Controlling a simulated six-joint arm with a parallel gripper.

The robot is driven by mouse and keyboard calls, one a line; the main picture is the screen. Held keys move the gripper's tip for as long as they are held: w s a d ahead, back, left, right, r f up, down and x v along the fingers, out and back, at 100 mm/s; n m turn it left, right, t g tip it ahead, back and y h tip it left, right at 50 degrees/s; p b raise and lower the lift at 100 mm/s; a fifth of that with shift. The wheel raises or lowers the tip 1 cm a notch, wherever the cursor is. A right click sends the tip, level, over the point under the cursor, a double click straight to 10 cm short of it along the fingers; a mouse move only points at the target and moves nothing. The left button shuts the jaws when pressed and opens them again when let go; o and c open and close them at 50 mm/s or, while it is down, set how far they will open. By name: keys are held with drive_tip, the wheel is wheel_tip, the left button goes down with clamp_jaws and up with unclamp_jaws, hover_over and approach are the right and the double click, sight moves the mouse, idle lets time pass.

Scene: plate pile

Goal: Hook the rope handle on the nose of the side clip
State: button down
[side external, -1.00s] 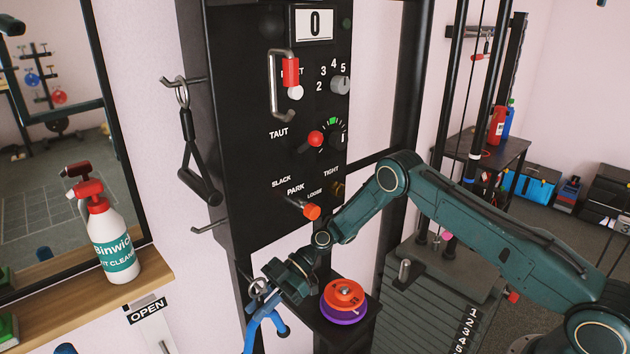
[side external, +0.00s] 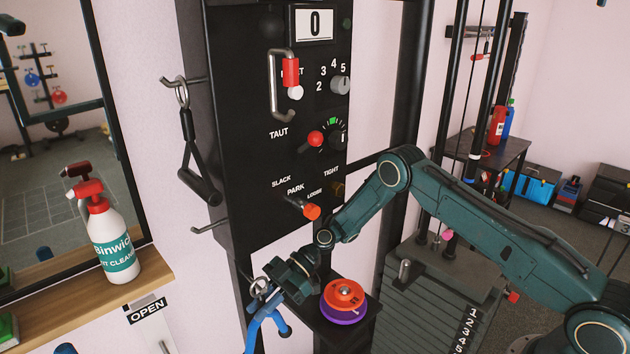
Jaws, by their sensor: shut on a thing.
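My gripper (side external: 270,281) is shut at the lower left side of the black panel. It holds the metal ring (side external: 258,287) of a blue rope handle (side external: 264,322). The blue rope handle hangs below the ring, its bottom near the picture's lower edge. The fingers partly hide the ring. A bare metal hook (side external: 207,228), which looks like the side clip, sticks out left from the panel's side, above and left of my gripper and apart from the ring. A black handle (side external: 203,183) hangs by its ring from a second hook (side external: 178,81) higher up.
The black panel (side external: 240,150) carries levers and knobs to the right of the hooks. Red and purple plates (side external: 343,312) lie on a small black shelf right of my gripper. A spray bottle (side external: 113,243) stands on a wooden ledge (side external: 160,280) at left.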

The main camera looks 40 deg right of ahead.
drive_tip(key=s, duration=0.6)
drive_tip(key=shift+s, duration=0.4)
idle(1.0)
idle(0.4)
drive_tip(key=shift+s+f, duration=0.35)
drive_tip(key=shift+s, duration=0.5)
drive_tip(key=shift+s+f, duration=0.3)
drive_tip(key=shift+s, duration=0.5)
drive_tip(key=shift+s+f, duration=0.35)
drive_tip(key=shift+s, duration=0.5)
wheel_tip(320, 180, up, 30)
drive_tip(key=d+m+t, duration=0.2)
drive_tip(key=m+t, duration=0.2)
drive_tip(key=t, duration=0.1)
drive_tip(key=s+r+m+t+h, duration=0.1)
drive_tip(key=s+r, duration=0.4)
drive_tip(key=r, duration=0.5)
drive_tip(key=shift+s+m+t+h, duration=0.3)
drive_tip(key=shift+s+m+t, duration=0.1)
drive_tip(key=shift+m, duration=0.1)
